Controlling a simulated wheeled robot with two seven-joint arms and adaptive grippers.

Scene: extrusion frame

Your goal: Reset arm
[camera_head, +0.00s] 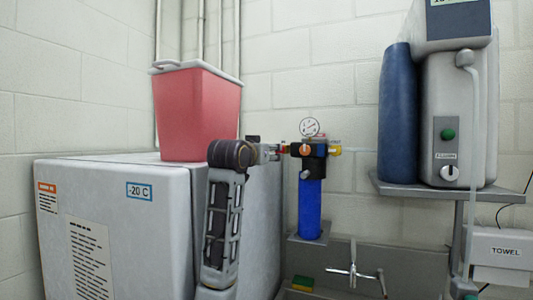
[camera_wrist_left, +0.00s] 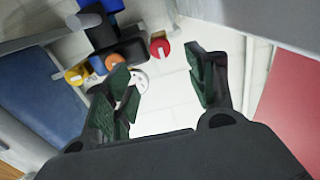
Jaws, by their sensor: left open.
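My left arm rises from the bottom middle of the head view, in front of the white -20 C cabinet. My left gripper (camera_head: 270,152) is at its upper end, pointing away towards the filter unit. In the left wrist view the two dark green-padded fingers (camera_wrist_left: 165,82) are spread apart, with only pale wall showing between them. The gripper is open and empty. The filter unit (camera_head: 311,205) has a blue bowl, a dark head and a round gauge (camera_head: 310,127). Its head also shows beyond one finger in the left wrist view (camera_wrist_left: 128,48). I cannot tell whether they touch.
The white cabinet (camera_head: 110,230) carries a red bin (camera_head: 196,113) close to my left arm. A shelf (camera_head: 425,190) at right holds a grey dispenser (camera_head: 457,120) and a blue container (camera_head: 398,115). A sink tap (camera_head: 352,272), a sponge (camera_head: 302,283) and a towel box (camera_head: 500,255) are lower down.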

